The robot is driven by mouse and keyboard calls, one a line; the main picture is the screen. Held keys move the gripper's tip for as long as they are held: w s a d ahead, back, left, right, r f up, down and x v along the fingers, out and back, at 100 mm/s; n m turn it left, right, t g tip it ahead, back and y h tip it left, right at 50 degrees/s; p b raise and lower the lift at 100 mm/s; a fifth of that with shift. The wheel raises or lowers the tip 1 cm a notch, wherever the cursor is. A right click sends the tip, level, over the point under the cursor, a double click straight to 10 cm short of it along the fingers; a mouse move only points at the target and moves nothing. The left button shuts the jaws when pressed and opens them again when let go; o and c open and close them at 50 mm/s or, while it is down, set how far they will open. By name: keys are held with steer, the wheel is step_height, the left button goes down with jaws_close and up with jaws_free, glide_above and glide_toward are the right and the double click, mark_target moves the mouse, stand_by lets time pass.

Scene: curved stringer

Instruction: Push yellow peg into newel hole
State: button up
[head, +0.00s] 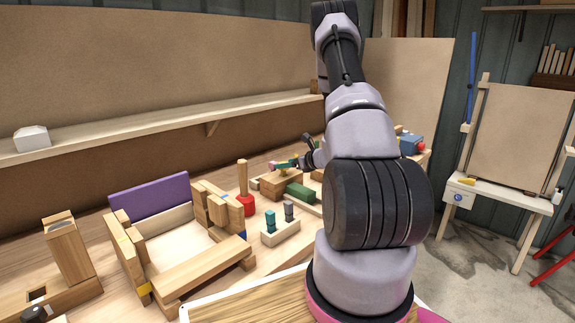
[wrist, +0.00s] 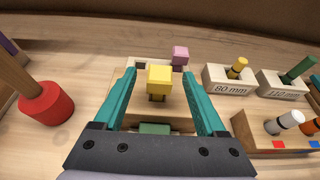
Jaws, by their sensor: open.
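A yellow peg (wrist: 159,78) with a square head and a narrower stem below stands between my gripper's fingers in the wrist view. The stem's lower end meets a wooden block (wrist: 118,106); how deep it sits cannot be told. A small dark square hole (wrist: 140,66) shows near the block's far edge. My gripper (wrist: 159,71) has teal fingers spread wide on both sides of the peg, with a gap on each side. In the head view my gripper (head: 287,164) is small, just above the wooden block (head: 279,182). I cannot tell which part is the newel.
A pink peg (wrist: 180,54) stands just beyond the block. Holders marked 80 mm (wrist: 228,82) and 110 mm (wrist: 281,83) stand to the right, near a rack with white and grey pegs (wrist: 288,121). A red mallet (wrist: 46,103) stands at left.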

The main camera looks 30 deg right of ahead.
steer(key=v, duration=1)
steer(key=shift+s, duration=0.3)
steer(key=shift+r, duration=0.1)
steer(key=s+a+r+n+g+y, duration=0.35)
steer(key=a+r+n, duration=0.35)
steer(key=a+r, duration=0.25)
steer(key=s+a+r+n+g+y, duration=0.2)
steer(key=s+a+r+n+g, duration=0.15)
steer(key=a+r+n, duration=0.4)
steer(key=s+a+r+n+h, duration=0.2)
steer(key=s+r+n+h, duration=0.2)
steer(key=s, duration=0.5)
steer(key=s+a+r+n+t+h, duration=0.1)
steer(key=s+a+r+n+h, duration=0.2)
steer(key=s+r+n, duration=0.5)
steer(key=shift+s+r+n+t+h, duration=0.15)
steer(key=shift+s+n+t+h, duration=0.15)
steer(key=shift+s+n+h, duration=0.35)
